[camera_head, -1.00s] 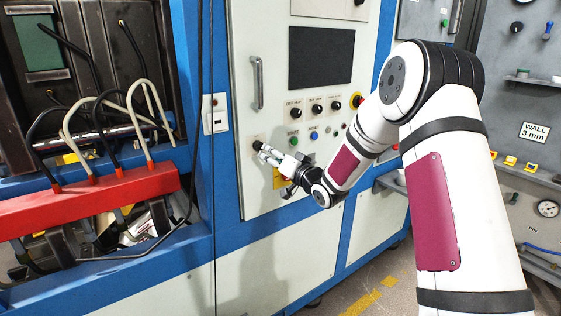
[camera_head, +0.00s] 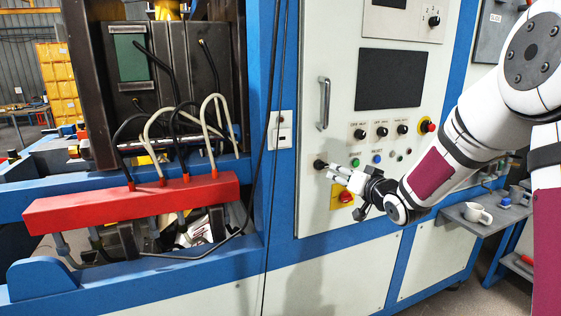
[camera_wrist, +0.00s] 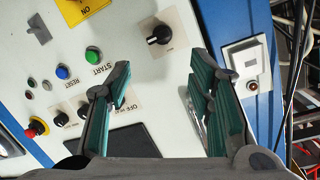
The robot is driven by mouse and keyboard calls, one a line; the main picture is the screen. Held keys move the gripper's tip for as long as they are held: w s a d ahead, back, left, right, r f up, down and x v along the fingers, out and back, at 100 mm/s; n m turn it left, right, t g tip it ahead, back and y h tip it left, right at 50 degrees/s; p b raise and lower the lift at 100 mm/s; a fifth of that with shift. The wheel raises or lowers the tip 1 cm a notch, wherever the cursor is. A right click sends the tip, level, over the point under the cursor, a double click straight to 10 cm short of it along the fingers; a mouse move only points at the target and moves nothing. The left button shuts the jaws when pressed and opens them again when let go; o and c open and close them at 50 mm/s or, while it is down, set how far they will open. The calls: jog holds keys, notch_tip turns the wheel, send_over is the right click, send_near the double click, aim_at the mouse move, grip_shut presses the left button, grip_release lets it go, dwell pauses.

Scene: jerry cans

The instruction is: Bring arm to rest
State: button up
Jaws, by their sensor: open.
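My gripper (camera_head: 335,172) is open and empty in front of the white control panel (camera_head: 345,120), close to a black rotary knob (camera_head: 320,164) at the panel's lower left. In the wrist view my gripper's two green-padded fingers stand wide apart (camera_wrist: 162,80). The black knob (camera_wrist: 159,35) shows beyond the gap between the fingertips, and nothing is held. Whether a fingertip touches the panel cannot be told. My arm is bent and reaches in from the right side of the head view.
A red emergency stop (camera_head: 427,125), several knobs and buttons, and a red-on-yellow switch (camera_head: 345,196) are on the panel. A red manifold (camera_head: 130,203) with hoses is at left. A white mug (camera_head: 478,213) stands on a grey shelf at right. Some floor shows lower right.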

jog(key=s+r+n+g+h, duration=0.1)
jog(key=s+r+g+h, duration=0.25)
jog(key=s, duration=1.05)
jog(key=s+r+g+h, duration=0.2)
jog(key=s+r+g, duration=0.15)
jog(key=s, duration=1.05)
jog(key=s+a+f+n+g+y, duration=0.1)
jog(key=s+a+f+g+y, duration=0.1)
jog(key=s, duration=1.3)
jog(key=shift+a+f+g, duration=0.3)
jog(key=shift+a+g, duration=0.2)
jog(key=shift+a, duration=0.1)
